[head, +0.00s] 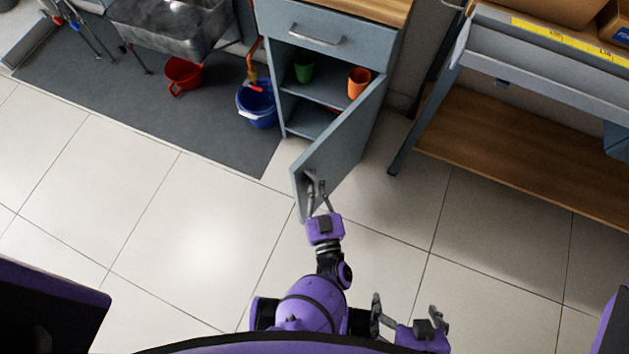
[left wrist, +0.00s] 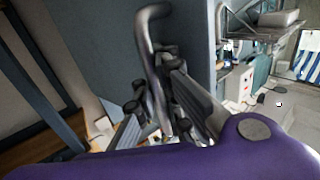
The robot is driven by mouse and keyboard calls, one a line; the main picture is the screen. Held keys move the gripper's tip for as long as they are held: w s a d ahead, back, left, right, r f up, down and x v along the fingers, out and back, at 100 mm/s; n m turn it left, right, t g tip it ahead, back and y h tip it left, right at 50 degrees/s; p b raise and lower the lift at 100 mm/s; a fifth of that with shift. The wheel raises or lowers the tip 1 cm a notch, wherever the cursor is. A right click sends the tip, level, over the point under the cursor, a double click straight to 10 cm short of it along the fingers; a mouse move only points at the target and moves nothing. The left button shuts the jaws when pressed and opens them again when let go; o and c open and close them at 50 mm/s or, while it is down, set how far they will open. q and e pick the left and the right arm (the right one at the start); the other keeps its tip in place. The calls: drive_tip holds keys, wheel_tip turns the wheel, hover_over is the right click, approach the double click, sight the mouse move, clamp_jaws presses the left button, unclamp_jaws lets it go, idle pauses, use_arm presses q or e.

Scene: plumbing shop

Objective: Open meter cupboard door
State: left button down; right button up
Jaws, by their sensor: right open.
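The grey-blue meter cupboard door (head: 337,152) stands well ajar, swung out toward me from the cupboard (head: 325,62). Its bar handle (left wrist: 152,70) stands on the door face, close up in the left wrist view. My left gripper (head: 318,187) is at the free edge of the door, its fingers on either side of the handle and apparently closed on it. The fingers (left wrist: 163,110) hide part of the handle's lower end. My right gripper (head: 408,312) is open and empty, low in the head view, away from the door.
An orange cup (head: 358,82) and a green cup (head: 304,66) stand on the cupboard's shelf. A blue bucket (head: 256,105) and a red bucket (head: 183,74) stand on the dark mat (head: 120,110) at left. A workbench (head: 500,140) stands at right. The tiled floor before the door is clear.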

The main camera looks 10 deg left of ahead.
use_arm(q)
drive_tip(key=shift+s+a+f+y, duration=0.35)
drive_tip(key=shift+s+a, duration=0.15)
drive_tip(key=shift+a, duration=0.1)
drive_tip(key=c, duration=2.1)
unclamp_jaws()
drive_tip(key=shift+s+r, duration=0.1)
drive_tip(key=shift+w+d+r, duration=0.15)
drive_tip(key=shift+w+d, duration=0.05)
drive_tip(key=shift+d, duration=0.1)
drive_tip(key=shift+w, duration=0.1)
